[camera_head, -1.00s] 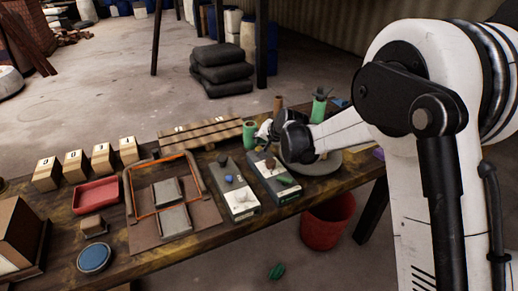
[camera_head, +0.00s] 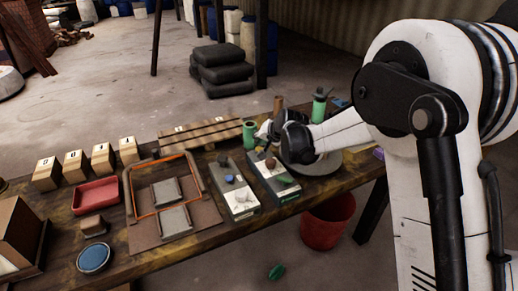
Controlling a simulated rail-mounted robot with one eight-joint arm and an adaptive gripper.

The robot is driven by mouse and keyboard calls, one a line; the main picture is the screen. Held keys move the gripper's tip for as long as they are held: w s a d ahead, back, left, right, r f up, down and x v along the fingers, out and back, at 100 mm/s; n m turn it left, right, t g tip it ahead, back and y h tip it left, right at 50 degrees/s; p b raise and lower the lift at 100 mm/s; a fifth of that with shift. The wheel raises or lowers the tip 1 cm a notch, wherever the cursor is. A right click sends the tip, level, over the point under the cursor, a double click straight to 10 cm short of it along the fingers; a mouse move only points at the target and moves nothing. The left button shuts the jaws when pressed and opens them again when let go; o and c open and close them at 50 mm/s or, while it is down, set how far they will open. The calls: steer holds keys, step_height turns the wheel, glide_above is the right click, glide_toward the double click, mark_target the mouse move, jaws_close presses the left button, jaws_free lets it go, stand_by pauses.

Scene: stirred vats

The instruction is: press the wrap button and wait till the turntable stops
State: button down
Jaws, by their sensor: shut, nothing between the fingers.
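The turntable, a grey round disc (camera_head: 326,164), lies at the right end of the bench, partly hidden by my wrist; I cannot tell whether it turns. Two grey control boxes stand left of it. The nearer-left box (camera_head: 241,205) carries a dark knob and a blue button (camera_head: 231,179). The right box (camera_head: 281,194) carries a reddish-brown knob (camera_head: 270,163) and a green button (camera_head: 285,180). No readable label shows which is the wrap button. My gripper (camera_head: 264,131) is shut and empty, behind the right box; its fingertips are largely hidden, and contact cannot be seen.
Green spools (camera_head: 249,134) stand behind the boxes, beside a slatted wooden rack (camera_head: 200,133). A framed mat (camera_head: 150,232), a red tray (camera_head: 96,193) and several numbered blocks (camera_head: 103,158) fill the bench's left. A red bucket (camera_head: 328,222) stands on the floor below.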

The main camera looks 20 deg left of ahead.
steer(key=shift+f+b, duration=0.3)
steer(key=shift+f, duration=0.1)
steer(key=shift+f+b, duration=0.45)
steer(key=shift+f, duration=0.15)
stand_by(0.8)
steer(key=shift+r, duration=0.15)
steer(key=shift+r+p, duration=0.45)
steer(key=shift+r, duration=0.45)
